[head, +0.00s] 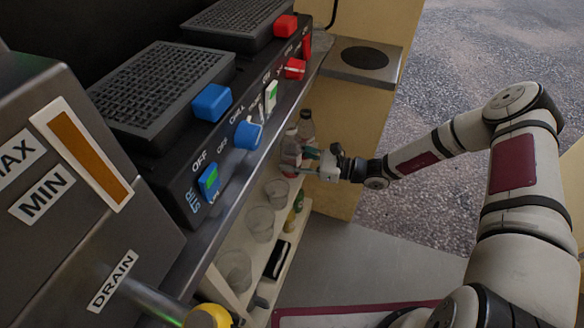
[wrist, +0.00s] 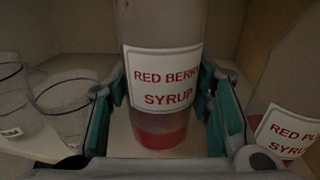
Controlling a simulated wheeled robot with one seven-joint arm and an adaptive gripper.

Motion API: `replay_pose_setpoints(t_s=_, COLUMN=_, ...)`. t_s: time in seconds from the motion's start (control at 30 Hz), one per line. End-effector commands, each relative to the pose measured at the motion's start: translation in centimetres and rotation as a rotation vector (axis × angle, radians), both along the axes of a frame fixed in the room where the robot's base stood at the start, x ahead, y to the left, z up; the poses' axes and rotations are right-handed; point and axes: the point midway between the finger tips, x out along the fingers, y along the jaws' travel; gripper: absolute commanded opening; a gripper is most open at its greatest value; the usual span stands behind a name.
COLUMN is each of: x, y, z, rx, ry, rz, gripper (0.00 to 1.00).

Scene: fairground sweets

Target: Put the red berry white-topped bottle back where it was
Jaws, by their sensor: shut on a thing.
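The red berry syrup bottle (wrist: 160,118) stands upright in the middle of the wrist view, clear with a little red syrup at the bottom and a white label. Its top is cut off there. My gripper (wrist: 163,92) is shut on it, with a teal finger on each side. In the head view the bottle (head: 290,155) is at the shelf's far end, partly behind the counter edge, and my gripper (head: 308,160) reaches it from the right. Its base is at or just above the shelf (head: 288,232); I cannot tell if it touches.
A second bottle labelled "RED PL..." (wrist: 287,128) stands close on the right in the wrist view. Clear cups (wrist: 66,108) stand on the left, and several line the shelf (head: 260,222). The counter with knobs (head: 248,134) overhangs the shelf.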

Motion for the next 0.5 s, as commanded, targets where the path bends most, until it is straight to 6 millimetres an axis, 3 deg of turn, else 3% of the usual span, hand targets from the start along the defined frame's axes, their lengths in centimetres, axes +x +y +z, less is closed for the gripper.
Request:
replay_pose_setpoints(t_s=0.2, x=-0.1, y=-0.1, z=-3.2, rx=0.001, ry=0.002, rz=-0.001, gripper=0.14)
replay_pose_setpoints(t_s=0.5, x=-0.1, y=-0.1, z=-3.5, rx=0.0, ry=0.001, rz=0.0, gripper=0.14)
